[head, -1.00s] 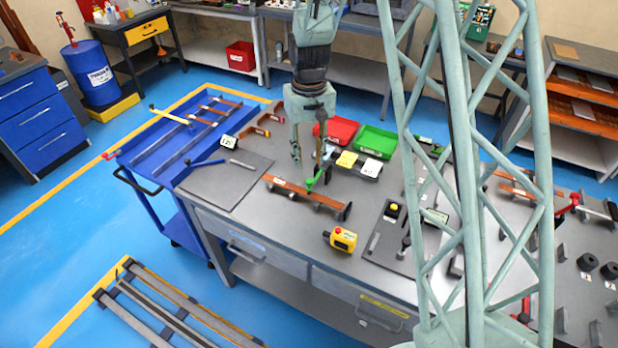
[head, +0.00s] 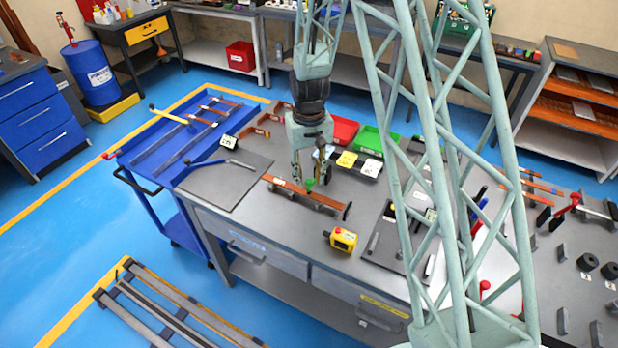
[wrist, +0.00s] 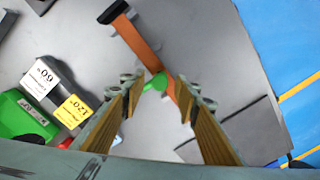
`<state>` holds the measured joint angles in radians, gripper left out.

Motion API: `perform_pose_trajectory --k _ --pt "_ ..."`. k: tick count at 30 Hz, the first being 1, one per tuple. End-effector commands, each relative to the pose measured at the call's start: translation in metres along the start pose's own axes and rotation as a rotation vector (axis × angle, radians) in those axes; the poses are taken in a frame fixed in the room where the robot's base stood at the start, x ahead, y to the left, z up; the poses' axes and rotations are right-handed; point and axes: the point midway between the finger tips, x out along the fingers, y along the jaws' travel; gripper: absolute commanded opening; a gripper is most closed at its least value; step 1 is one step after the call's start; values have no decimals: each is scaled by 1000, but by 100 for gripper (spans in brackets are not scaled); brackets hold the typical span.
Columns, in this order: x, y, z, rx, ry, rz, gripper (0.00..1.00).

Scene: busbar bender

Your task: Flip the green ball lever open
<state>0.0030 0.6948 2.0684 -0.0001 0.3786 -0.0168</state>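The green ball lever (head: 310,183) is mounted on the copper-coloured busbar (head: 328,201) on the workbench. In the wrist view its green part (wrist: 157,83) shows beside the bar, between and beyond my fingertips. My gripper (head: 309,174) is above the bar, pointing down. In the wrist view my gripper (wrist: 157,84) has its two fingers wide apart, with a clear gap and nothing held. I cannot tell whether a finger touches the lever. In the head view my gripper may hide part of the lever.
A yellow box with a red button (head: 342,240) stands in front of the bar. Red (head: 343,130) and green (head: 374,140) bins, with yellow and white label cards, are behind. A grey plate with a blue-handled tool (head: 205,163) lies left.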

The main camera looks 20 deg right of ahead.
Motion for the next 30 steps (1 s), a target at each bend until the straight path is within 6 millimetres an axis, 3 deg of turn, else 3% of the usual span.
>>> perform_pose_trajectory --k 11,20,30 --pt "1 0 0 0 0 0 28" --pt "1 0 0 0 0 0 1" --pt "0 0 0 0 -7 -6 0"
